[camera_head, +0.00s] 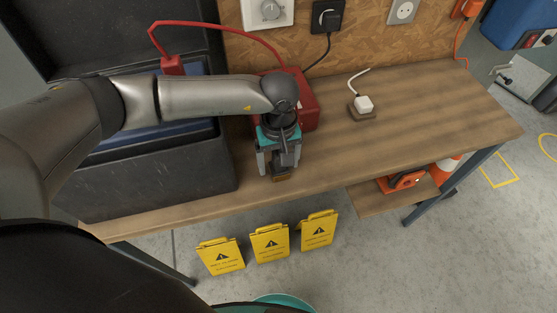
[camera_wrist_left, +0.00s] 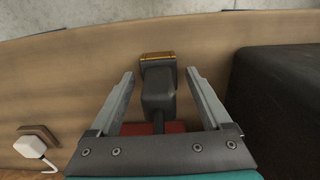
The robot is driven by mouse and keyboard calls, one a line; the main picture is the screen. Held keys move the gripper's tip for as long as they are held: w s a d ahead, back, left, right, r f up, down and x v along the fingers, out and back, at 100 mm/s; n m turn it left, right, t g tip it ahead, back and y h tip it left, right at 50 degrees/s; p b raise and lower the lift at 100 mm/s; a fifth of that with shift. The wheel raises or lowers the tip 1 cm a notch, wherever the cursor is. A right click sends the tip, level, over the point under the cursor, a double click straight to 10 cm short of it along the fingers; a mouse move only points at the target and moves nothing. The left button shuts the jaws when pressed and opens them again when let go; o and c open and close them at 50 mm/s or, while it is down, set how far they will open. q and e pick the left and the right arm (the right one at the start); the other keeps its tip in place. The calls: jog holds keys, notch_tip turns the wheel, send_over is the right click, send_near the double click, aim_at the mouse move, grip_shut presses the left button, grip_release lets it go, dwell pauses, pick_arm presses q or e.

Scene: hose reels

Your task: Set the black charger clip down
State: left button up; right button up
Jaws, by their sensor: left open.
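The black charger clip (camera_wrist_left: 157,95), with a brass-coloured end, lies at the wooden bench's front edge, between the fingers of my left gripper (camera_wrist_left: 158,100). In the left wrist view a gap shows between the clip and each finger. In the head view my left gripper (camera_head: 279,166) points down over the bench (camera_head: 420,110), and only the clip's brass end (camera_head: 281,178) shows clearly below it. The red charger box (camera_head: 305,103) stands just behind the gripper, partly hidden by my arm. My right gripper is not in view.
A large black case (camera_head: 150,185) stands close on the left, with a red clip (camera_head: 172,65) on it. A white plug (camera_head: 364,104) sits on a small wooden block to the right. The bench's right part is clear. Yellow signs (camera_head: 269,243) stand on the floor in front.

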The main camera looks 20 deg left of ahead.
pick_arm(q)
notch_tip(320, 180, up, 12)
jog(key=shift+f+p, duration=0.1)
jog(key=shift+p, duration=0.2)
jog(key=shift+r, duration=0.3)
jog(key=shift+d, duration=0.1)
